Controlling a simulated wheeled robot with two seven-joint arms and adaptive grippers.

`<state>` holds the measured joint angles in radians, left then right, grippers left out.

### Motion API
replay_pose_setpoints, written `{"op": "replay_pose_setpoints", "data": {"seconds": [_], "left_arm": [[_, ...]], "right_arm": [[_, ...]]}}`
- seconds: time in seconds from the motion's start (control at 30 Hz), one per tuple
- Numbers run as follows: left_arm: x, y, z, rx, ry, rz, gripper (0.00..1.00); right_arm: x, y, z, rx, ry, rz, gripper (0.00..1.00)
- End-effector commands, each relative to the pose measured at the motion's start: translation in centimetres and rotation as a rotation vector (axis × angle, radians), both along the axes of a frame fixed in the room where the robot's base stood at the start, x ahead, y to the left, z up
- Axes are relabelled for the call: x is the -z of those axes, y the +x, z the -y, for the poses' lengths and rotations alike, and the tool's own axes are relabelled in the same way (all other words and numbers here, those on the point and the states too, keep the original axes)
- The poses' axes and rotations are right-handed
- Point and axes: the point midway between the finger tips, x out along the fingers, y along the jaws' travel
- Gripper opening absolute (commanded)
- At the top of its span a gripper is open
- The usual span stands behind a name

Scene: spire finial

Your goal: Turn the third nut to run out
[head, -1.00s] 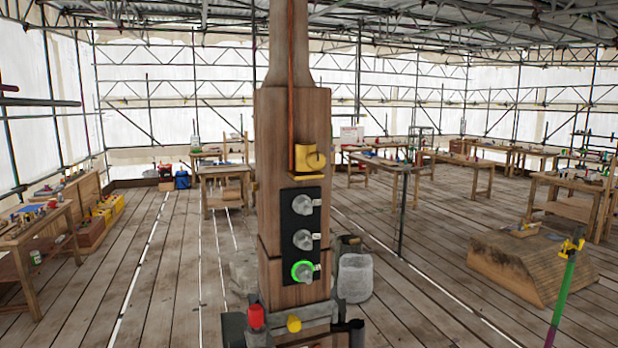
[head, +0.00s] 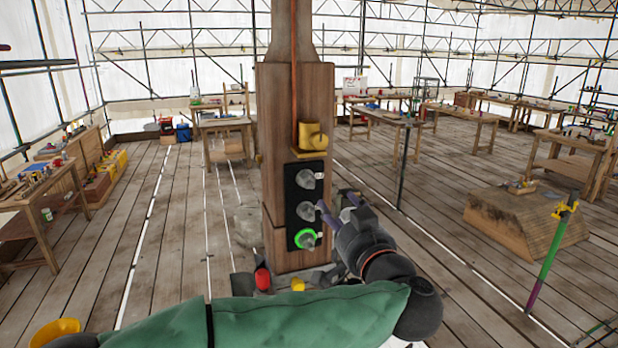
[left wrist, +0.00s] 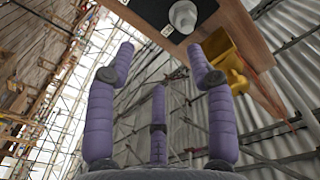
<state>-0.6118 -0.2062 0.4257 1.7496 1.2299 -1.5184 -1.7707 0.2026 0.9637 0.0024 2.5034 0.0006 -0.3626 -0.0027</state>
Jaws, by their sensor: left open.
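A black plate (head: 290,209) on the wooden post (head: 275,120) carries three grey nuts in a column: the top nut (head: 306,180), the middle nut (head: 306,211) and the bottom nut (head: 308,239). The bottom one has a bright green ring. My left gripper (head: 334,204) is open and empty just right of the plate, near middle-nut height; touching cannot be told. In the left wrist view, its purple fingers (left wrist: 161,62) are spread, with one nut (left wrist: 183,14) on the black plate beyond them at the top. My right gripper is not in view.
A yellow bracket (head: 311,139) sits on the post above the plate and also shows in the left wrist view (left wrist: 224,60). A red cap (head: 262,277) and a yellow one (head: 298,284) are at the post's foot. A wooden block (head: 525,215) stands right; workbenches line the back.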

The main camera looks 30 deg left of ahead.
Motion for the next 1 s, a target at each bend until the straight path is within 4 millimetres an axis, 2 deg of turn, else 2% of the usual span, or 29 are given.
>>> {"op": "replay_pose_setpoints", "data": {"seconds": [0.03, 0.1, 0.27, 0.7, 1.0], "left_arm": [[-1.0, -1.1, -0.3, -0.017, -0.012, -0.006, 0.54], [-1.7, -2.1, -0.7, -0.035, -0.021, -0.020, 0.54], [-2.2, -2.5, -1.6, -0.054, -0.028, -0.033, 0.54], [-2.1, 2.1, -7.0, -0.055, -0.027, -0.033, 0.54], [-2.1, 4.1, -9.1, -0.052, -0.026, -0.033, 0.54]], "right_arm": [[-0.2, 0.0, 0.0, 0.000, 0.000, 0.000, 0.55], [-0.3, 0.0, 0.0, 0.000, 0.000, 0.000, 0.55], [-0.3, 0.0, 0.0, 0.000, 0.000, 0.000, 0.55], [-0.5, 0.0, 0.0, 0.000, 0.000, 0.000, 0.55], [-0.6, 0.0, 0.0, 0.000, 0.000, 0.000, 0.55]]}}
